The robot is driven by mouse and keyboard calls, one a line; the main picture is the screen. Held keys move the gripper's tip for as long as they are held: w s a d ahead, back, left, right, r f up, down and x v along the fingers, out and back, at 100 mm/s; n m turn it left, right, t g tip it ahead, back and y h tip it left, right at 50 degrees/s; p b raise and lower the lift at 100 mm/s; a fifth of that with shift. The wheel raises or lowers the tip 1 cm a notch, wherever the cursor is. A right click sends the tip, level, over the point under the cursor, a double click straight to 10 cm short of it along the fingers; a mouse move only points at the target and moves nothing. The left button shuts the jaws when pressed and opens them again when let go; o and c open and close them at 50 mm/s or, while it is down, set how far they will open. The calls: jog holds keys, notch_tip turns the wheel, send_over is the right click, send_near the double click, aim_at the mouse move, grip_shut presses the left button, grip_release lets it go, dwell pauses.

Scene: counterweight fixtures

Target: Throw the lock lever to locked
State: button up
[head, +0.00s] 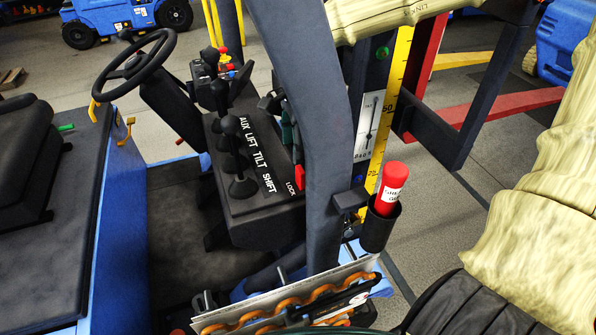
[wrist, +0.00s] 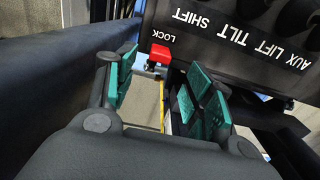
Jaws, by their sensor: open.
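The lock lever has a red knob (wrist: 160,54) at the console edge beside the word LOCK. In the head view the red lever (head: 300,177) shows next to the LOCK label, partly cut off by the dark pillar. My gripper (wrist: 163,82) is open, its green-padded fingers on either side of the knob in the wrist view. The knob appears just beyond the fingertips; I cannot tell whether they touch. In the head view only a little of my gripper (head: 288,132) shows left of the pillar, above the lever.
The console (head: 250,205) carries several black levers (head: 232,155) labelled AUX, LIFT, TILT and SHIFT. A dark pillar (head: 325,120) stands close on the right. A red cylinder (head: 392,185) sits in a black holder beyond it. A steering wheel (head: 135,65) and seat (head: 30,160) are at left.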

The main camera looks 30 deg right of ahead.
aim_at(298, 170)
jog(key=shift+w+a+f+p, duration=0.1)
jog(key=shift+f+p, duration=0.5)
jog(key=shift+f, duration=1.9)
jog(key=shift+a+f+p, duration=0.1)
jog(key=shift+f+p, duration=0.45)
jog(key=shift+f, duration=1.95)
jog(key=c, duration=1)
